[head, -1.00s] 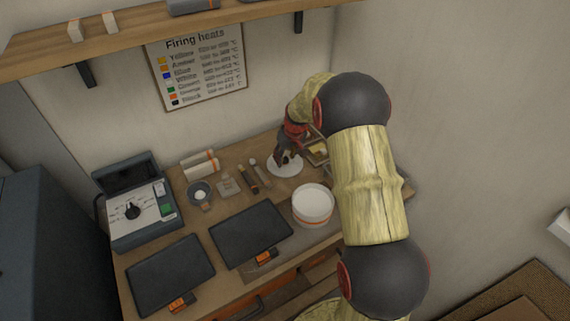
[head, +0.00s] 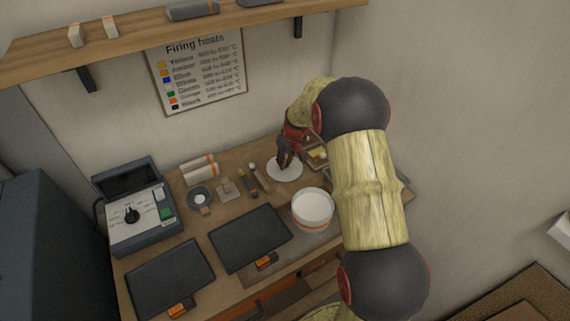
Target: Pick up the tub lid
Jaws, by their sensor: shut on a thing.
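The tub lid (head: 285,172) is a flat white disc at the back right of the wooden bench. My gripper (head: 283,163) is over the lid from behind, its dark fingers at the disc's upper part. It is shut on the lid; the fingertips are small and partly merge with it. I cannot tell whether the lid is clear of the bench. The white tub (head: 313,209) stands open in front and to the right of the lid, apart from it.
Two dark trays (head: 250,237) lie at the front. A grey kiln-like box (head: 140,215) stands at the left. Brushes, a small bowl (head: 200,198) and white rolls (head: 198,168) lie left of the lid. A small box (head: 317,155) sits close to my gripper's right. A shelf (head: 150,35) hangs above.

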